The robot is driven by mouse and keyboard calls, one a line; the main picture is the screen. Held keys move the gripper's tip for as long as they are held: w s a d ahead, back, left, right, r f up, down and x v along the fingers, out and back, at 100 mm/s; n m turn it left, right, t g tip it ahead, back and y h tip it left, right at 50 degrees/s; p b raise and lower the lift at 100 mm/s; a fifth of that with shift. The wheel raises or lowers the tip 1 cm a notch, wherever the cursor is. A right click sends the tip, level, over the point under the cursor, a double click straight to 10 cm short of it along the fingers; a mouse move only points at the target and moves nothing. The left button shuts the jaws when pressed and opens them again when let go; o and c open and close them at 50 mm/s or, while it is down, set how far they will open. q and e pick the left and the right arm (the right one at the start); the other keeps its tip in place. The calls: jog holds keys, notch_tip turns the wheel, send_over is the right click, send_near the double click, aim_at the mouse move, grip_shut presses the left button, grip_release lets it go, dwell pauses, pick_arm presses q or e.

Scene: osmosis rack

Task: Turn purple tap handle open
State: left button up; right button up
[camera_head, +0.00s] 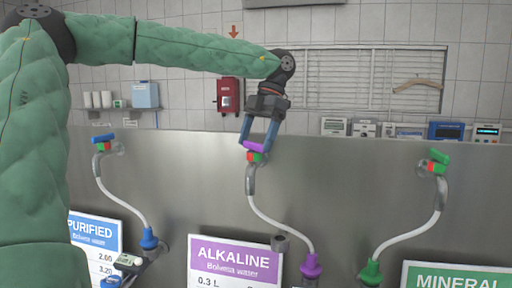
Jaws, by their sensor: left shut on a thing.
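The purple tap handle (255,146) sits on top of the middle tap, above a red and green marked collar (254,157). My left gripper (258,149) reaches down from above, with one finger on each side of the purple handle, and is shut on it. The handle lies roughly crosswise, slightly tilted, between the fingertips. The middle tap's pale hose (275,222) curves down to a purple nozzle (311,266). The purple ALKALINE sign (235,262) is below. My right gripper is not in view.
A blue-handled tap (103,139) is on the left and a green-handled tap (438,158) on the right, each with a hose. A red box (228,96) hangs on the tiled wall behind.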

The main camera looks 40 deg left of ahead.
pick_arm(q)
jog(key=m+y+b, duration=0.1)
jog(key=m, duration=0.1)
jog(key=m+y+b, duration=0.1)
jog(key=m, duration=0.2)
jog(key=shift+d+m+t+b, duration=0.15)
jog(key=shift+m+t+b, duration=0.15)
jog(key=shift+t+b, duration=0.1)
jog(key=shift+s+m+t+y+b, duration=0.1)
jog(key=shift+m+t+y+b, duration=0.25)
jog(key=shift+m, duration=0.85)
jog(key=shift+m+t+y, duration=0.25)
jog(key=shift+m+t, duration=0.1)
jog(key=shift+m, duration=0.95)
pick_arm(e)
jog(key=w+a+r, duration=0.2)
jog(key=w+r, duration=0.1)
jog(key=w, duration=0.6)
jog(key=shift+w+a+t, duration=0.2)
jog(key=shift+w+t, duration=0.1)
pick_arm(q)
jog(key=shift+r, duration=0.1)
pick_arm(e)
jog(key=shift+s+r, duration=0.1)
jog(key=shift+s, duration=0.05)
